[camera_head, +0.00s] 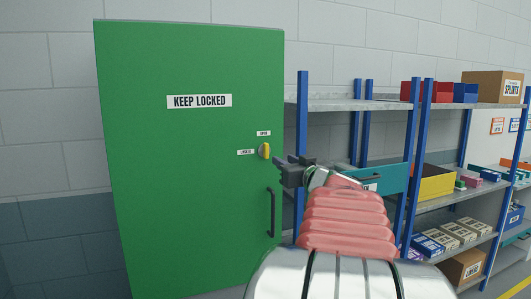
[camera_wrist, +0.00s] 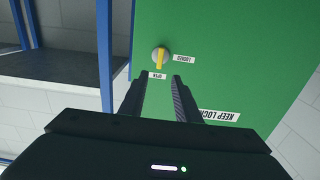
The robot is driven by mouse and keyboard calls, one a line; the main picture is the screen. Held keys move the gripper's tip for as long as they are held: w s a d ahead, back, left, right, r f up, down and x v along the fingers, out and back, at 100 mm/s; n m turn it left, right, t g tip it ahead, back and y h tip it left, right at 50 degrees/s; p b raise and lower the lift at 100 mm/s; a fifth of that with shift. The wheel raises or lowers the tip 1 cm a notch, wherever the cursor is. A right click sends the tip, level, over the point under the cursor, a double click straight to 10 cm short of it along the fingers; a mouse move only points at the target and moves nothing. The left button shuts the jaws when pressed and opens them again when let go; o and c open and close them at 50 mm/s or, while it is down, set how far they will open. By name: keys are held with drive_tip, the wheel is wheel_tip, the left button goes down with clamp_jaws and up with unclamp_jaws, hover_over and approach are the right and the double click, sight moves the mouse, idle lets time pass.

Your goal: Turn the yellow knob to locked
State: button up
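The yellow knob (camera_head: 264,150) is on the right side of the green cabinet door (camera_head: 190,220). Its yellow bar stands upright, in line with the OPEN label (camera_head: 263,133) above it. The LOCKED label (camera_head: 245,152) is to its left. The wrist view is upside down and shows the knob (camera_wrist: 160,58) on a grey round base, its bar pointing at the OPEN label (camera_wrist: 157,76). My gripper (camera_head: 279,168) is just right of and below the knob in the head view. In the wrist view my gripper (camera_wrist: 157,80) is open and empty, its fingers apart from the knob.
A black door handle (camera_head: 270,213) is below the knob. A KEEP LOCKED sign (camera_head: 199,101) is higher on the door. Blue-post shelves (camera_head: 350,104) with bins and boxes stand right of the cabinet, behind my arm. The space left of the knob is clear.

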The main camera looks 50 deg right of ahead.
sight(267, 150)
drive_tip(key=x, duration=1.3)
drive_tip(key=shift+w+d, duration=0.15)
drive_tip(key=shift+w, duration=0.15)
clamp_jaws()
